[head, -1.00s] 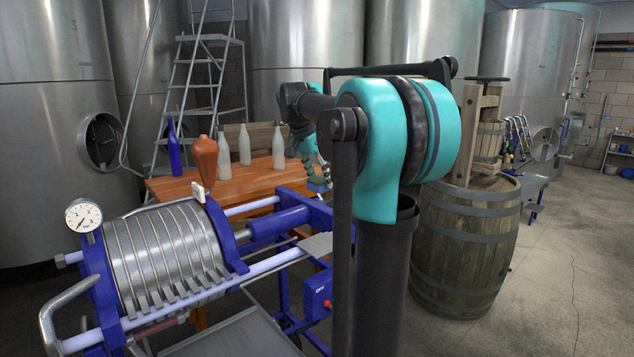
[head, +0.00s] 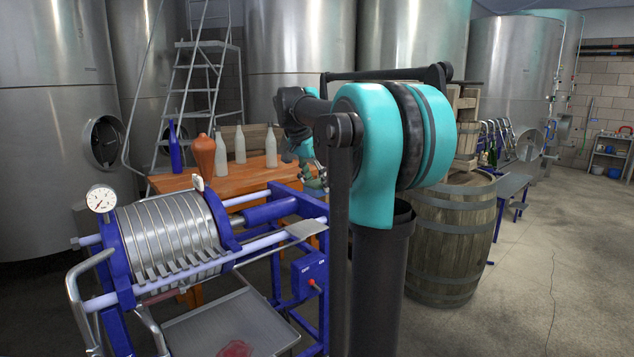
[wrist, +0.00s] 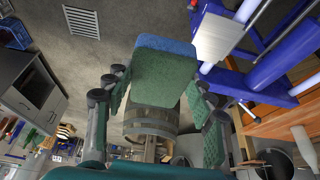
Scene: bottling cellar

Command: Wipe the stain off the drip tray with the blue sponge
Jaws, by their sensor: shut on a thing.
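The drip tray (head: 190,331) is a flat grey metal tray low under the blue filter press. A red stain (head: 235,348) lies on it near the bottom edge of the head view. My gripper (head: 314,182) is small and partly hidden by my arm in the head view, above and behind the tray, near the press's right end. In the wrist view my gripper (wrist: 157,95) is shut on the sponge (wrist: 165,46), which has a blue layer and a green layer. The sponge is held in the air, apart from the tray.
The filter press (head: 165,240) with its bars and blue frame stands over the tray. A switch box (head: 310,273) sits at its right end. Behind is a wooden table (head: 240,185) with several bottles. A barrel (head: 450,245) stands right of my arm; open floor lies beyond it.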

